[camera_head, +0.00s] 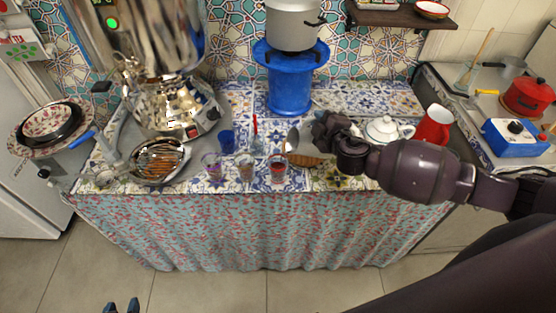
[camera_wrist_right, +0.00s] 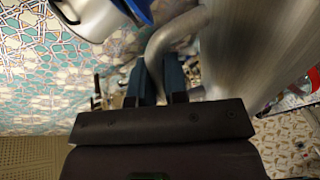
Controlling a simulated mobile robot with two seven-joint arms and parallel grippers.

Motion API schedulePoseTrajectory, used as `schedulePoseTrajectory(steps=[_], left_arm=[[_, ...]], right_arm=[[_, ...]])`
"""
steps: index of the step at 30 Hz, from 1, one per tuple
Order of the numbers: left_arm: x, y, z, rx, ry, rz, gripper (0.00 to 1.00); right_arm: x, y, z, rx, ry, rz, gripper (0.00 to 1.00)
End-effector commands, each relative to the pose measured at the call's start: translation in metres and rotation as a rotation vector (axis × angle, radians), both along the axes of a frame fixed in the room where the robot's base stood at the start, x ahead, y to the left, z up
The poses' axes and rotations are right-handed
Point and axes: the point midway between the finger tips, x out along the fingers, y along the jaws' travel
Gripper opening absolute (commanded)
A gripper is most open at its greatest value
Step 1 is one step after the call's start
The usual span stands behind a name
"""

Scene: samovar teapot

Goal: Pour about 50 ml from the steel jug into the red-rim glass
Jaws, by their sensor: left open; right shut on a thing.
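The steel jug (camera_wrist_right: 250,50) fills the upper right of the right wrist view, with its curved handle between the dark blue fingers. My right gripper (camera_wrist_right: 165,85) is shut on this handle. In the head view, my right gripper (camera_head: 322,130) is above the counter's right half; a small silvery shape (camera_head: 292,138) at its left seems to be part of the jug. The red-rim glass (camera_head: 278,170) appears to be the rightmost of three small glasses at the counter's front, left of and below the gripper.
Two other glasses (camera_head: 212,166) (camera_head: 245,166) stand left of the red-rim one. A blue cup (camera_head: 227,140) is behind them. A large shiny samovar (camera_head: 165,105) stands left.

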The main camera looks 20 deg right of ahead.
Motion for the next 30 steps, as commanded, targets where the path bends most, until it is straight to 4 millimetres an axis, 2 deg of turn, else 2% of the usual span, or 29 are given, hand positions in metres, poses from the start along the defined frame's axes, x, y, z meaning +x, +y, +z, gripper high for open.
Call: schedulePoseTrajectory(steps=[13, 30], left_arm=[[0.0049, -0.0007, 0.0063, 0.000, -0.011, -0.002, 0.43], [0.0021, -0.0001, 0.0085, 0.000, -0.007, -0.001, 0.43]], right_arm=[[0.0008, 0.0018, 0.0034, -0.016, -0.002, 0.000, 0.00], [0.0006, 0.0036, 0.0050, -0.037, -0.001, 0.000, 0.00]])
